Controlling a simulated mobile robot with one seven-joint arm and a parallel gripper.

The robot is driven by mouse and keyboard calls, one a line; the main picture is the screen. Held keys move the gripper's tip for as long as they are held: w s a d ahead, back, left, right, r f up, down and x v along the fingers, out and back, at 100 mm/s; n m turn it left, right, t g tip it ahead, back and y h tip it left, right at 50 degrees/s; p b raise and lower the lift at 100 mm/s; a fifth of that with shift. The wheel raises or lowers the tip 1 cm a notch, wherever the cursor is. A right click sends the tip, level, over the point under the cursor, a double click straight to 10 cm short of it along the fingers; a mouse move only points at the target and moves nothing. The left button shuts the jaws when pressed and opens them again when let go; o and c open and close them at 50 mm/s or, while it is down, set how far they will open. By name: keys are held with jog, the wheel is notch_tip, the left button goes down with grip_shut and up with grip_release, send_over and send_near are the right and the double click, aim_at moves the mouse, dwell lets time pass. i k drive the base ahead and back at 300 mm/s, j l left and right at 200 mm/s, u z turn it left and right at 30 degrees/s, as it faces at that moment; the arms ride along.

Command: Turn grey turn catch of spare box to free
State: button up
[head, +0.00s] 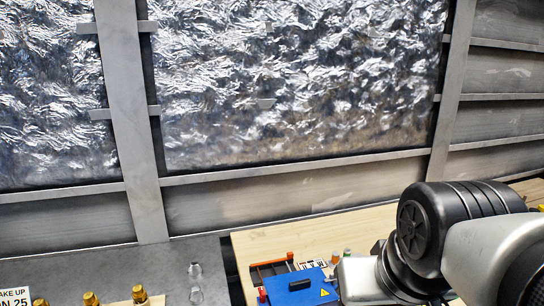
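A blue box (290,289) with a black handle on top and a small yellow warning label sits at the bottom edge of the head view, cut off by the frame. I cannot tell whether it is the spare box. No grey turn catch can be made out. My dark and silver arm covers the lower right, just right of the blue box. My gripper's fingers do not show, so neither its opening nor anything in it can be seen.
Brass fittings (139,293) and clear glass-like pieces (196,282) stand at left. A metal-framed wall with crinkled foil rises behind.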

aim_at(332, 279)
jog(key=k, duration=0.6)
jog(key=k+j, duration=0.15)
jog(key=k, duration=0.5)
